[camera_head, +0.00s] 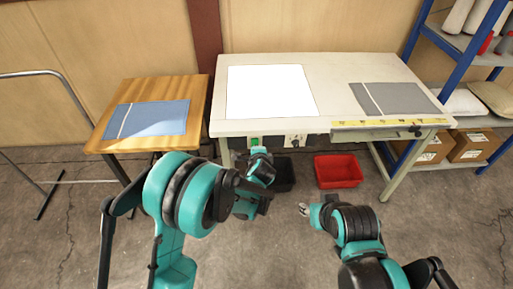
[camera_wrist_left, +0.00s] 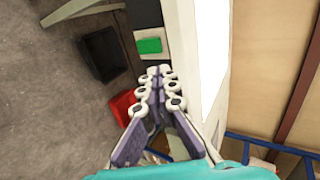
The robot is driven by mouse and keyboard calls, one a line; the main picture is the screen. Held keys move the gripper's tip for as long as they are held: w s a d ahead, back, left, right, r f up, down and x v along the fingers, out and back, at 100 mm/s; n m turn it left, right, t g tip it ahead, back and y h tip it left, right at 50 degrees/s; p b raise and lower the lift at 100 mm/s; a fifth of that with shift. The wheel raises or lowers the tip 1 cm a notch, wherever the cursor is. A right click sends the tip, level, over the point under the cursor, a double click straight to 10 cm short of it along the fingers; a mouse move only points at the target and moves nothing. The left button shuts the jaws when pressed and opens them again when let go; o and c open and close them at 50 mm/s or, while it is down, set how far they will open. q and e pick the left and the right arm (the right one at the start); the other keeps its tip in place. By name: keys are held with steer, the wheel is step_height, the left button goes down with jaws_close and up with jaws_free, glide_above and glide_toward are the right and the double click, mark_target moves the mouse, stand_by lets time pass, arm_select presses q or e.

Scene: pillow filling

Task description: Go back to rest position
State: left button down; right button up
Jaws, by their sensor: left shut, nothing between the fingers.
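My left gripper (camera_wrist_left: 158,88) is shut and empty, its two rows of fingertips together in the left wrist view. It is close to the front edge of the white table, near the green button (camera_wrist_left: 149,46). In the head view the left arm reaches forward to just below the green button (camera_head: 255,141), and its own wrist mostly hides the fingers. My right gripper (camera_head: 304,210) is low in front of the table, apart from everything. Its fingers are too small to tell open from shut.
The white table (camera_head: 345,70) carries a white sheet (camera_head: 268,91) and a grey cloth (camera_head: 395,98). A wooden table (camera_head: 200,100) with a blue cloth (camera_head: 160,117) stands left. A red bin (camera_head: 338,171) and a black bin (camera_head: 285,175) are on the floor. A blue shelf stands right.

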arm_select(q)
steer(key=shift+s+r, duration=0.1)
stand_by(0.4)
steer(key=s+a+r+n+g+y, duration=0.1)
steer(key=s+a+r+n+g, duration=0.1)
steer(key=s+a+r+n, duration=0.95)
steer(key=s+a+n+g, duration=0.1)
steer(key=s+a+n, duration=0.1)
steer(key=s, duration=0.4)
steer(key=s+a+n, duration=0.2)
steer(key=s+a, duration=0.3)
steer(key=s, duration=0.2)
steer(key=s+a+n+g+h, duration=0.1)
steer(key=s+a+n, duration=0.1)
steer(key=s, duration=0.5)
steer(key=shift+s+a+g, duration=0.25)
steer(key=shift+a+g, duration=0.05)
steer(key=shift+a, duration=0.4)
steer(key=shift+n, duration=0.25)
